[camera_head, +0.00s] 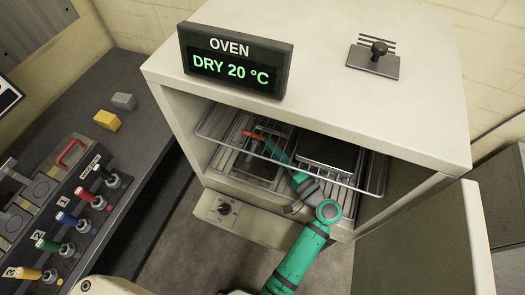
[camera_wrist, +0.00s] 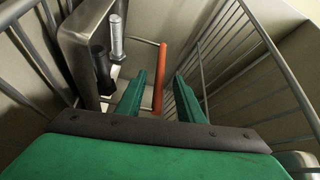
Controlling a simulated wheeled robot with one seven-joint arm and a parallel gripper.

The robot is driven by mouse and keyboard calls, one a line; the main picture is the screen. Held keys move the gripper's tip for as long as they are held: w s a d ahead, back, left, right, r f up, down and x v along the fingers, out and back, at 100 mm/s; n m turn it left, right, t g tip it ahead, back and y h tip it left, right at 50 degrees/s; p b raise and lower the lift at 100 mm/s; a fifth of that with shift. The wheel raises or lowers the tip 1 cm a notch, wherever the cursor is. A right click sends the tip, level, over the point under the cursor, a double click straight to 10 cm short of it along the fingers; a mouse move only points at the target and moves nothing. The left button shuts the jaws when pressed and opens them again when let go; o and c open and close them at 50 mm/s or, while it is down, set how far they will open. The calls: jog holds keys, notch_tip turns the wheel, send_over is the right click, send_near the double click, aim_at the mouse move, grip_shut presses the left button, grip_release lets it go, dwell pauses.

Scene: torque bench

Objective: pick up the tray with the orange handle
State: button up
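The orange handle (camera_head: 256,135) shows inside the open oven, at the far left part of the rack. It belongs to a grey metal tray (camera_head: 258,168) lying there, partly hidden by rack wires and my arm. My gripper (camera_head: 272,145) reaches into the oven at the handle. In the wrist view the two green fingers (camera_wrist: 160,92) are apart, and the orange handle (camera_wrist: 159,78) shows as an upright bar in the gap between their tips. I cannot tell whether either finger touches it. A silver bolt (camera_wrist: 117,38) and a dark one stand left of the handle.
The oven (camera_head: 310,50) has wire racks (camera_head: 375,192) close around my arm. A second, dark-topped tray (camera_head: 328,153) lies to the right. The oven door (camera_head: 430,245) hangs open at right. A bench (camera_head: 95,85) with coloured-handled tools stands left.

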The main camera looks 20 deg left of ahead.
jog(key=x, duration=0.4)
jog(key=shift+a, duration=0.1)
jog(key=shift+w+a, duration=0.35)
jog(key=shift+w, duration=0.05)
jog(key=shift+s+a, duration=0.2)
jog(key=shift+a, duration=0.05)
grip_shut()
jog(key=shift+d, duration=0.4)
jog(key=shift+a, duration=0.25)
jog(key=shift+w+d+r, duration=0.1)
jog(key=shift+w+d, duration=0.05)
